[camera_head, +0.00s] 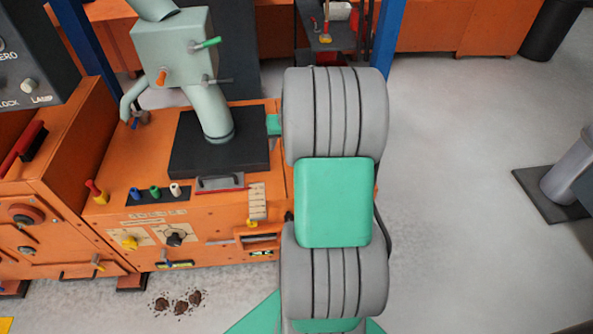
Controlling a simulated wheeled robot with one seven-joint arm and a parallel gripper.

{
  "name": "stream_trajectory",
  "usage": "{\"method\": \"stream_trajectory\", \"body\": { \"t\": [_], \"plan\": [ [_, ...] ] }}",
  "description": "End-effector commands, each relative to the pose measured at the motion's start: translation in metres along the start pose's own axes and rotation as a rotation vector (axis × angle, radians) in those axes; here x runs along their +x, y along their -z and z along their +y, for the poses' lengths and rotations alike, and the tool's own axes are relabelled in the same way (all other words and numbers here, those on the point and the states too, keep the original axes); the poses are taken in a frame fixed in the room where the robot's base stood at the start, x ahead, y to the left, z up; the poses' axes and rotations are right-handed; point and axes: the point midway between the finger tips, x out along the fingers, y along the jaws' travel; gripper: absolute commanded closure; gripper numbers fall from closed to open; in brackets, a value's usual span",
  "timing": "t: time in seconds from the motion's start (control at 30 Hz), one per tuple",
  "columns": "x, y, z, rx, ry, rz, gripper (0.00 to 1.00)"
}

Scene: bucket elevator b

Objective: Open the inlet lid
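An orange machine cabinet (110,182) stands at the left. On its top is a dark square plate (190,163) with a pale green pipe (212,112) rising to a pale green box (172,47). The box carries a green handle (206,43) and an orange knob (162,77). A small grey handled piece with a red strip (220,184) sits at the cabinet's front top edge. I cannot tell which part is the inlet lid. My arm, with grey ribbed covers and a green link, fills the middle and hides part of the cabinet's right side. My gripper is not visible.
A dark control panel (40,62) stands at upper left. Brown debris (178,302) lies on the floor before the cabinet. A grey post (568,170) on a dark base is at right. Blue uprights (387,40) stand behind.

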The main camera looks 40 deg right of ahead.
Motion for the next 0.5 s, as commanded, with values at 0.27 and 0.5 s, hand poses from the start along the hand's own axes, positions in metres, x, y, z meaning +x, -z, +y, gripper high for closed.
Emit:
{"method": "stream_trajectory", "body": {
  "t": [0.27, 0.5],
  "plan": [
    [0.073, 0.007, 0.087, 0.128, 0.001, 0.05, 0.66],
    [0.117, 0.008, 0.086, 0.126, 0.0, 0.047, 0.66]
  ]
}}
